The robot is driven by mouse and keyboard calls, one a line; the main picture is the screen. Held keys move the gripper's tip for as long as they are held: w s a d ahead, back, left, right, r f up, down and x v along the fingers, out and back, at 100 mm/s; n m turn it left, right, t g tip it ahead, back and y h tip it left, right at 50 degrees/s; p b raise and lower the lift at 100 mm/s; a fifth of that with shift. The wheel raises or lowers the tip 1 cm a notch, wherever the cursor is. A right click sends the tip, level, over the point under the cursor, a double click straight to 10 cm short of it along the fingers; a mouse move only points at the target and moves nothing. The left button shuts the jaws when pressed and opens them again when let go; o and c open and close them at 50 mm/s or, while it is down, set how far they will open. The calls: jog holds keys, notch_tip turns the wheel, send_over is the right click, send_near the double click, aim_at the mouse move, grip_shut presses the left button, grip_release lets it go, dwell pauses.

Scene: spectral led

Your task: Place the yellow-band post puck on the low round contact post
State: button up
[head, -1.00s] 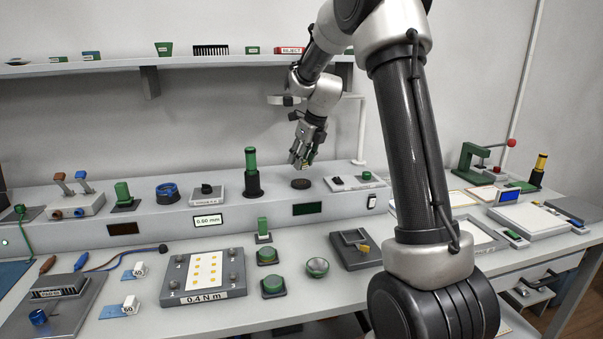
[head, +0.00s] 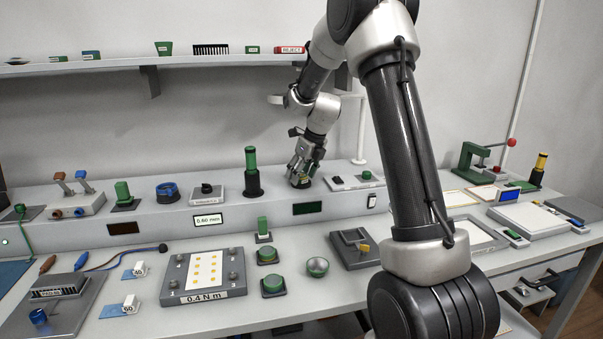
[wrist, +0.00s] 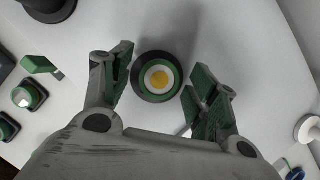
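A tall dark post with a green top (head: 252,172) stands left of my gripper. A dark display window (head: 307,208) is in the shelf front below.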

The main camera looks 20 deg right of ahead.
jog(key=s+r+n, duration=0.5)
jog(key=s+r, duration=0.6)
jog(key=r, duration=0.4)
jog(key=s+a+f+n, duration=0.1)
jog(key=s+n, duration=1.2)
jog(key=s, duration=0.1)
jog(key=s+a+f+n+h, duration=0.1)
jog(key=s+n, duration=1.3)
jog(key=s, duration=0.1)
jog(key=shift+a+f+h, duration=0.3)
jog(key=shift+a+f, duration=0.05)
jog(key=shift+f, duration=0.05)
